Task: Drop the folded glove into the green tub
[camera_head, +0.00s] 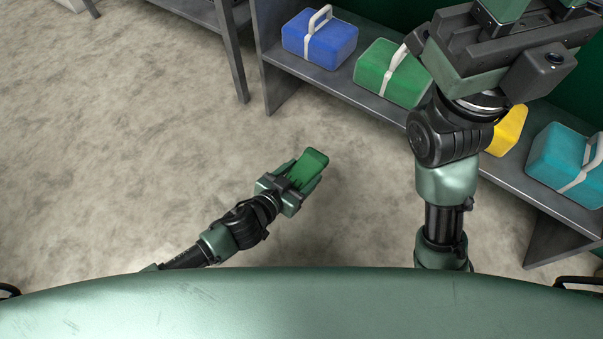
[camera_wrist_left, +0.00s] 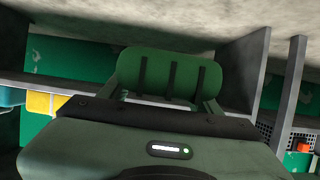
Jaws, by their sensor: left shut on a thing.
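The folded glove (camera_head: 313,162) is green and is held at the tip of my left gripper (camera_head: 300,178), above open floor. In the left wrist view the glove (camera_wrist_left: 150,72) shows as a rounded green shape with dark stripes between the fingers. A green box-like container (camera_head: 376,67) with a white strap stands on the low shelf, up and right of the left gripper and apart from it. It may be the green tub; I see no open top. My right gripper (camera_head: 500,40) is over the shelf's right part, its tips near or past the top edge, so its opening is unclear.
The grey shelf (camera_head: 335,82) also bears a blue box (camera_head: 335,46), a yellow box (camera_head: 508,130) partly behind my right arm, and a teal box (camera_head: 560,160). Another grey rack leg (camera_head: 233,60) stands at the top left. The concrete floor (camera_head: 130,130) is clear.

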